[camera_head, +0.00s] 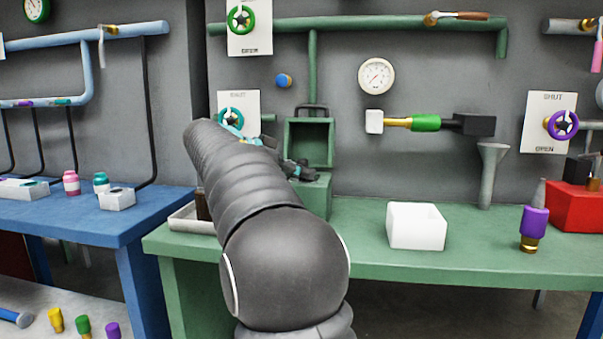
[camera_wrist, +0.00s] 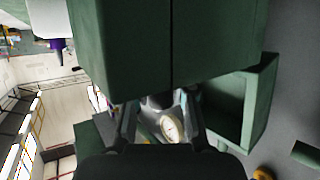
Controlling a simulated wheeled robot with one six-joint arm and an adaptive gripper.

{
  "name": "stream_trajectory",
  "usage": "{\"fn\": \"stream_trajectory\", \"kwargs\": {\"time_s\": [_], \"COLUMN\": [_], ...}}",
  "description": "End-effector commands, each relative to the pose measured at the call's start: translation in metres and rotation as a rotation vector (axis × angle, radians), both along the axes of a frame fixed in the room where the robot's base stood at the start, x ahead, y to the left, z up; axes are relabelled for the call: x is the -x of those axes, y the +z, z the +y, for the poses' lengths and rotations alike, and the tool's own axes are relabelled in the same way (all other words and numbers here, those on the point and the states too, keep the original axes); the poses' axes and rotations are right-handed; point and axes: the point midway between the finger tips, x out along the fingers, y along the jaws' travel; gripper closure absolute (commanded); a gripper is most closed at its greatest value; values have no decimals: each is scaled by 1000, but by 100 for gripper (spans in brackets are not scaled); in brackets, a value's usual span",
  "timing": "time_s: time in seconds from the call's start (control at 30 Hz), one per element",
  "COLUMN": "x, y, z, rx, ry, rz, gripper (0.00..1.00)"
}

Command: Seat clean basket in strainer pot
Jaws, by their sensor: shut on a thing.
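The green strainer pot (camera_head: 318,196) stands on the green bench, with its hollow green lid (camera_head: 310,146) upright behind it. My gripper (camera_head: 297,169) is at the pot's top, partly hidden by my arm. In the wrist view the pot's green body (camera_wrist: 170,50) fills the top, and the open lid (camera_wrist: 262,105) is at right. My gripper (camera_wrist: 160,118) is shut on a small grey object with a pale round part, which I take for the basket (camera_wrist: 160,102). It is mostly hidden, and how deep it sits relative to the pot cannot be told.
A shallow pale tray (camera_head: 185,222) holding a brown item lies left of the pot. A white box (camera_head: 416,227), a purple nozzle (camera_head: 534,222) and a red box (camera_head: 578,208) stand to the right. Green pipework (camera_head: 313,70) and a gauge (camera_head: 376,76) are on the wall behind.

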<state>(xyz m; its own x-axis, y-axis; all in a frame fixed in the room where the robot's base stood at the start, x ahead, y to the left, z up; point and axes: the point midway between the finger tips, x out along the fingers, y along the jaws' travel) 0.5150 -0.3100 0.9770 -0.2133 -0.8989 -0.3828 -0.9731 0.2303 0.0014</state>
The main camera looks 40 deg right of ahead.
Motion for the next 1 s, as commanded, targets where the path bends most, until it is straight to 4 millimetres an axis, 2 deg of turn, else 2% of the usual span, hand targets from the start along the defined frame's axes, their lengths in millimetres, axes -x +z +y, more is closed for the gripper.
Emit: {"fn": "stream_trajectory", "kwargs": {"time_s": [0.37,0.4,0.43,0.87,1.0], "x": [0,0,0,0,-6], "y": [-4,-4,-3,3,8], "z": [0,0,0,1,20], "rx": [1,0,0,0,1], "ry": [-1,0,0,0,3], "rz": [-2,-1,-1,-1,-3], "gripper": [100,74,66,65,65]}}
